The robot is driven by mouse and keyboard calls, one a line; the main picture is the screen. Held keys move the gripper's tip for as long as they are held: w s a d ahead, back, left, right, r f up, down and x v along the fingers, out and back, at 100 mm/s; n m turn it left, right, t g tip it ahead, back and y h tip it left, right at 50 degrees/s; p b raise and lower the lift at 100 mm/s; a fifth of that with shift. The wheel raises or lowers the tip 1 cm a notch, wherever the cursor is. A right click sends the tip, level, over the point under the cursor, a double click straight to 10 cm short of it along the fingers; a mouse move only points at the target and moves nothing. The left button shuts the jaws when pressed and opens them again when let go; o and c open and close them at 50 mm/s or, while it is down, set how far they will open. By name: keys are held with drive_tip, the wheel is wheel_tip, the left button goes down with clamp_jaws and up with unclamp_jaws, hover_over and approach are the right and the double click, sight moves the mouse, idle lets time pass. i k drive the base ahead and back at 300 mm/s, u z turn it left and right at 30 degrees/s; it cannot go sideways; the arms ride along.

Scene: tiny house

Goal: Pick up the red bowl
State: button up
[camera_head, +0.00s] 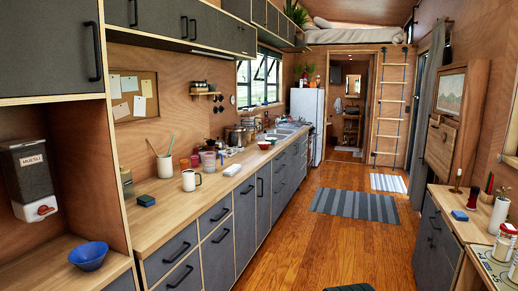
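A small bowl (264,145) that looks red on the outside and pale inside stands on the long wooden counter (160,225), toward its far half before the sink. It is small in the picture, so its details are hard to tell. A blue bowl (88,256) sits in the near left nook. My gripper is not in view.
A white mug (191,180), a utensil holder (165,166), small red cups (195,160) and a clear container (209,160) stand nearer on the counter. The wooden floor (290,245) is mostly clear, with a striped rug (355,204). A cabinet (436,236) stands at right.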

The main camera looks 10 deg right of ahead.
sight(264, 146)
drive_tip(key=z, duration=0.45)
drive_tip(key=i, duration=1.95)
drive_tip(key=z, duration=0.55)
drive_tip(key=i, duration=3.15)
drive_tip(key=u, duration=0.6)
drive_tip(key=i, duration=1.65)
drive_tip(key=u, duration=1.1)
drive_tip(key=i, duration=1)
drive_tip(key=u, duration=0.3)
